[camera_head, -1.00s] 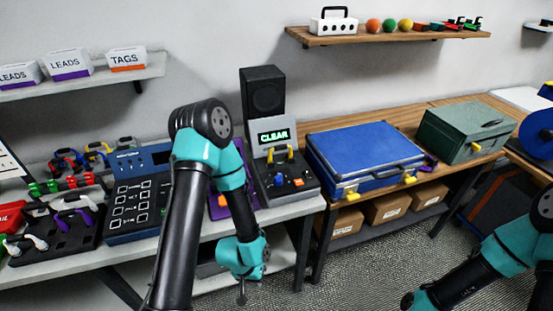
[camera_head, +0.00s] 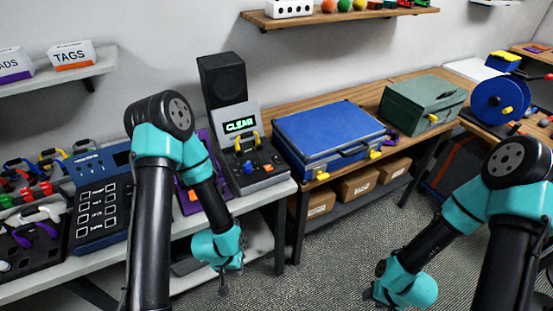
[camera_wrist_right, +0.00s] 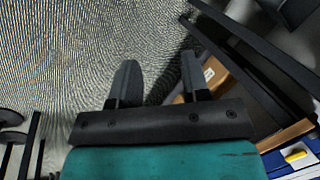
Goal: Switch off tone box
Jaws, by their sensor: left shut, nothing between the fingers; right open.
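The tone box appears to be the grey unit (camera_head: 240,140) with a black speaker on top and a lit green CLEAR display. Its sloped front carries a yellow handle, a blue knob, and orange and red controls. It stands at the right end of the grey bench. My left gripper (camera_head: 224,280) hangs below and in front of the bench edge, pointing down, apart from the box, shut and empty. My right gripper is open and empty over the floor in the right wrist view (camera_wrist_right: 158,70). In the head view its fingers are hidden at the bottom right.
A dark blue panel device (camera_head: 98,200) and a rack of coloured leads (camera_head: 35,235) stand to the left. A blue case (camera_head: 330,130) and green box (camera_head: 420,103) sit on the wooden bench to the right. Cardboard boxes (camera_head: 358,186) are below. The patterned floor in front is open.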

